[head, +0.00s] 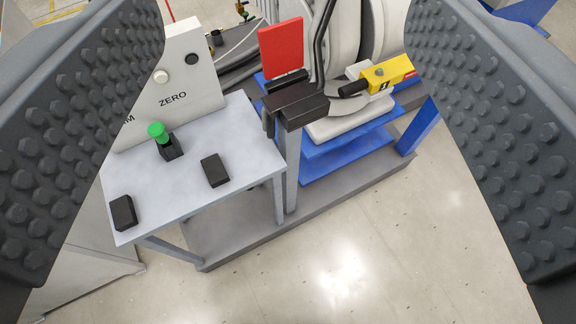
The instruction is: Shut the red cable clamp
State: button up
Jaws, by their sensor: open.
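A flat red plate (282,47) stands raised behind a low black block, in the upper middle of the head view. It appears to be the red cable clamp's flap, standing up. A dark grey bracket (297,104) lies in front of it, with black bent rods or cables rising just to the right. My gripper (286,130) is open, its two studded dark fingers wide apart at the left and right edges. Nothing is between the fingers close by, and they touch nothing that I can see. The clamp shows in the gap, farther off.
A grey table (240,140) at left holds a green-topped lever (158,133), two black blocks and a white panel (170,85) marked ZERO. A yellow block (388,72) with a black handle is right of the clamp, above blue shelves (345,150). Bare floor is at lower right.

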aim_at(282, 49)
jog(key=z, duration=0.15)
jog(key=i, duration=1.2)
jog(key=u, duration=0.3)
